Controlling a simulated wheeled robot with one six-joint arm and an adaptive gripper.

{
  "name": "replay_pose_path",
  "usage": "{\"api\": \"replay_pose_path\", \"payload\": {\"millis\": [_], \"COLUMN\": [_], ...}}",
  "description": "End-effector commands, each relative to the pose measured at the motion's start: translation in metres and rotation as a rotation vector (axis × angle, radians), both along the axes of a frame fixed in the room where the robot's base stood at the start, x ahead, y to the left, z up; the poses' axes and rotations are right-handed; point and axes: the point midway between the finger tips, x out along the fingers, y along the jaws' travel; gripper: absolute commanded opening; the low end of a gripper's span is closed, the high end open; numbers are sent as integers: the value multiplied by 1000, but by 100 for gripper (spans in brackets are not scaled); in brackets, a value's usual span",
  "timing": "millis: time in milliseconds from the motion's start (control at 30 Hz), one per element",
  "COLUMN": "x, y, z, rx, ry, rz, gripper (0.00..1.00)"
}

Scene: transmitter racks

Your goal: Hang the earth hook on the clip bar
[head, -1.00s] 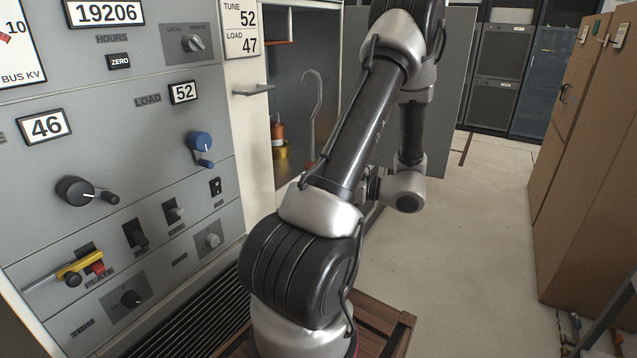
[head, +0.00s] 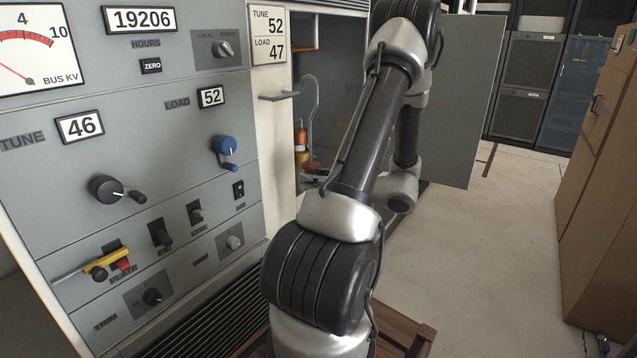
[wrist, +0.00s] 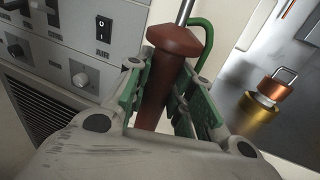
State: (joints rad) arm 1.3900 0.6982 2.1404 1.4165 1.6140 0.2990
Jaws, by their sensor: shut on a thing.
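My gripper (wrist: 158,92) is shut on the red-brown handle (wrist: 172,52) of the earth hook, between its green-padded fingers. A metal rod rises from the handle, and a green cable loops beside it. In the head view the hook's curved metal end (head: 313,84) stands upright in front of the open cabinet. The clip bar (head: 279,96) is a short bar on the pale cabinet post. The hook's bend shows just right of the bar's free end and slightly higher, apparently apart from it.
The control panel (head: 170,150) with knobs and switches stands left. An orange and brass part (wrist: 262,108) is inside the cabinet. A grey door (head: 458,110) stands open behind my arm. Brown cabinets (head: 605,200) stand right, with clear floor (head: 490,260) between.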

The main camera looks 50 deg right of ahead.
Motion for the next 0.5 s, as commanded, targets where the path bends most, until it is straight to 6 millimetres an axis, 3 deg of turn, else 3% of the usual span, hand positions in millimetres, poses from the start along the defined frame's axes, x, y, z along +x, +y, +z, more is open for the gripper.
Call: {"api": "replay_pose_path", "payload": {"millis": [500], "x": [40], "y": [3], "z": [0], "rx": [0], "ry": [0], "rz": [1], "gripper": [0]}}
